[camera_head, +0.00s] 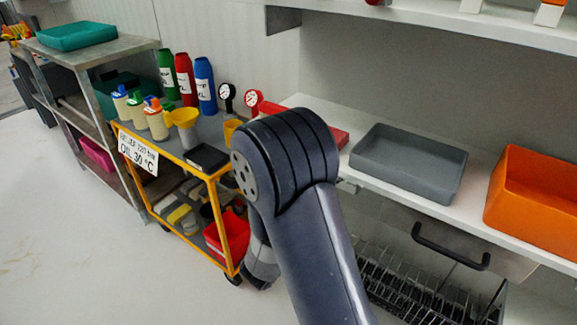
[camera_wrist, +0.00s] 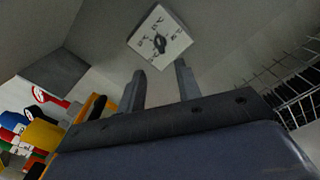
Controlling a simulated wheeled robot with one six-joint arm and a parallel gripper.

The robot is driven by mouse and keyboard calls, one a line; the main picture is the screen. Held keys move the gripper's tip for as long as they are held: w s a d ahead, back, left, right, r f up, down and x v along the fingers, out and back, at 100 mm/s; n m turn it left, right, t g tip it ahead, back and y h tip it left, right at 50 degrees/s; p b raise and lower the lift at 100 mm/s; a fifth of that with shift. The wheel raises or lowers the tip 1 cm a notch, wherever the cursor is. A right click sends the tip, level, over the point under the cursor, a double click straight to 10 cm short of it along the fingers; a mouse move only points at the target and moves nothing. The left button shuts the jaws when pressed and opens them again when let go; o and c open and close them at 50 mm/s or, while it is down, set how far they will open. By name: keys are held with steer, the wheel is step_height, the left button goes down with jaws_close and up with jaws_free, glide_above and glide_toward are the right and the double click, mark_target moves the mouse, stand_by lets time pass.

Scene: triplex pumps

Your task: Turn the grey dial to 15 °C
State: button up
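The grey dial (camera_wrist: 159,43) shows in the wrist view as a small dark knob in the middle of a white square plate (camera_wrist: 143,28). The plate has dark markings around the dial, too small to read, so I cannot tell its setting. My gripper (camera_wrist: 162,71) is open, its two fingers apart and empty. The fingers point towards the plate, and the dial appears beyond the fingertips, not between them. In the head view I see neither the dial nor my gripper; my own arm fills the middle.
A white shelf (camera_head: 476,206) holds a grey tray (camera_head: 408,163) and an orange bin (camera_head: 540,208). A wire rack (camera_head: 425,286) stands below. The floor at left is clear.

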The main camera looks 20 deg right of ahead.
steer(key=b+x, duration=0.2)
steer(key=x, duration=0.8)
steer(key=shift+w+d+b, duration=0.2)
steer(key=shift+d+b, duration=0.05)
steer(key=shift+b, duration=0.05)
steer(key=p+v, duration=0.3)
steer(key=v, duration=0.8)
steer(key=w+d+n+p, duration=0.3)
steer(key=n+p, duration=0.3)
steer(key=n, duration=0.4)
steer(key=w+d+n+p, duration=0.4)
steer(key=d+n+p, duration=0.1)
steer(key=n, duration=0.6)
steer(key=shift+n+p, duration=0.3)
steer(key=shift+p, duration=0.55)
